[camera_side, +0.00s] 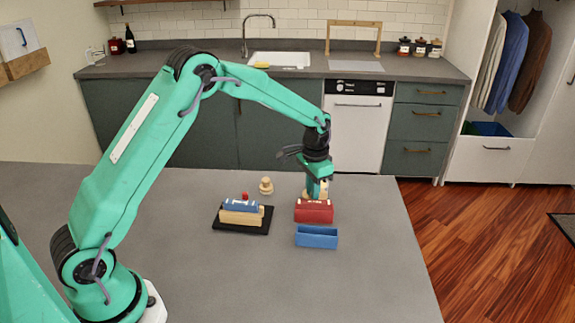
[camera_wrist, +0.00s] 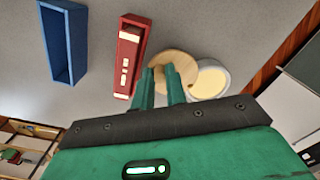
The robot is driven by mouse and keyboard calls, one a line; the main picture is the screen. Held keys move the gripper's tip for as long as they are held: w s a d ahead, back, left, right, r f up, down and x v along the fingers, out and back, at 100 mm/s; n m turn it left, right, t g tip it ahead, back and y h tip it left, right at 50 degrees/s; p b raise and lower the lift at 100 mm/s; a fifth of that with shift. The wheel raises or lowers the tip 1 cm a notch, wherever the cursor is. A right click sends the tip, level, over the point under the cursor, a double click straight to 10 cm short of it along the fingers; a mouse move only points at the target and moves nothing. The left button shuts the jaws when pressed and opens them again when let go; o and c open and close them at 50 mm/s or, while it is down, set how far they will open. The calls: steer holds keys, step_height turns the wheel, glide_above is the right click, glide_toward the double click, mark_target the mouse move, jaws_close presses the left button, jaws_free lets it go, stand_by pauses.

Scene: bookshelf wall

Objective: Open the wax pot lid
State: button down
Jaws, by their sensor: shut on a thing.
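In the wrist view, the lid (camera_wrist: 178,62) is a round pale wooden disc at my fingertips. The wax pot (camera_wrist: 213,80) is a white round pot with pale yellow wax showing inside. The lid lies to the left of the pot's opening and overlaps its edge, leaving most of the opening uncovered. My gripper (camera_wrist: 160,75) is shut on the lid; the fingers hide the part that they grip. In the side view, my gripper (camera_side: 316,186) points down behind the red box, and the pot and lid are too small and covered to tell apart.
A red box (camera_side: 314,213) with pale labels and an open blue box (camera_side: 317,239) stand close in front. To the left are a black tray (camera_side: 258,230) bearing blue and wooden blocks, and a small wooden knobbed piece (camera_side: 266,187). The table's right side is clear.

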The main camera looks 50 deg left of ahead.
steer(key=c, duration=1.4)
jaws_free()
steer(key=shift+r, duration=0.15)
step_height(320, 180, up, 7)
steer(key=shift+r, duration=0.3)
steer(key=shift+r, duration=0.1)
